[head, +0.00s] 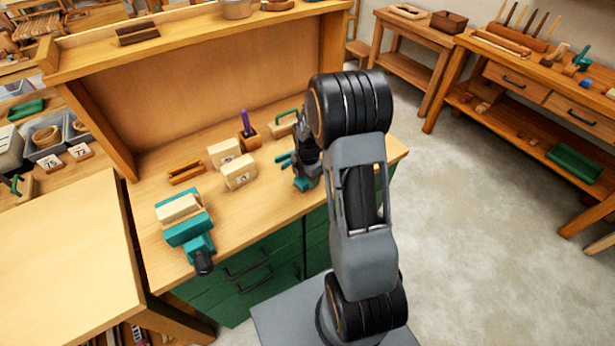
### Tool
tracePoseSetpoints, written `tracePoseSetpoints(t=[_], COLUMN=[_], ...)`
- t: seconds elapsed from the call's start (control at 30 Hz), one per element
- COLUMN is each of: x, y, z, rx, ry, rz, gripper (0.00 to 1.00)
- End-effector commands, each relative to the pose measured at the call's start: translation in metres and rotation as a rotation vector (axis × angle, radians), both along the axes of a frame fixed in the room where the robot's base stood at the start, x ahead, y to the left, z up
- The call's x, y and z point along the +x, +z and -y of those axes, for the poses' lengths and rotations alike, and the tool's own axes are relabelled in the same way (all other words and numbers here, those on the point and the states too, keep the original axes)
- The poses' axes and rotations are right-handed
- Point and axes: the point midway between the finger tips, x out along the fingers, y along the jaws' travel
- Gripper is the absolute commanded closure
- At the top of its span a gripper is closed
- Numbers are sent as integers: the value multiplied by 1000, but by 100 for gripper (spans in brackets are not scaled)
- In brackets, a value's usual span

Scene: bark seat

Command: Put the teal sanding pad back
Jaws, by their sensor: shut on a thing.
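My gripper (304,165) is over the right part of the workbench, partly hidden by my own arm. It is shut on a teal piece, which seems to be the teal sanding pad (304,184), seen low at the jaws near the bench top. Whether the pad touches the bench is hard to tell. More teal shows at the left side of the jaws. A wooden block with a green handle (284,124) stands behind the gripper, near the back panel.
A teal vise (187,229) holding a wooden block is at the bench's left. Two pale numbered blocks (240,172), a small wooden tray (185,172) and a wooden holder (250,138) with a purple-handled tool stand left of my gripper. The bench front (230,215) is clear.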

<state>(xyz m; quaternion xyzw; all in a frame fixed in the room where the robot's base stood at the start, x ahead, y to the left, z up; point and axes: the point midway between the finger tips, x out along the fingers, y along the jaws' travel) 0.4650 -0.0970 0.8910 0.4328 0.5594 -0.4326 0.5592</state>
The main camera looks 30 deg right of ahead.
Motion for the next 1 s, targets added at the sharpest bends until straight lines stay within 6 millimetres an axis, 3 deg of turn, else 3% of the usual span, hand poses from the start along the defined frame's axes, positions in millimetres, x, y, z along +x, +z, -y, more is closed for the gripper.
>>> tracePoseSetpoints(t=[0.2, 0.23, 0.5, 0.67, 0.83, 1.0], x=[0, 0, 0, 0, 0, 0], y=[-5, -4, -4, -4, -4, -4], z=[0, 0, 0, 0, 0, 0], rx=[0, 0, 0, 0, 0, 0], ry=[0, 0, 0, 0, 0, 0], rz=[0, 0, 0, 0, 0, 0], gripper=[69, 44, 19, 17, 2, 0])
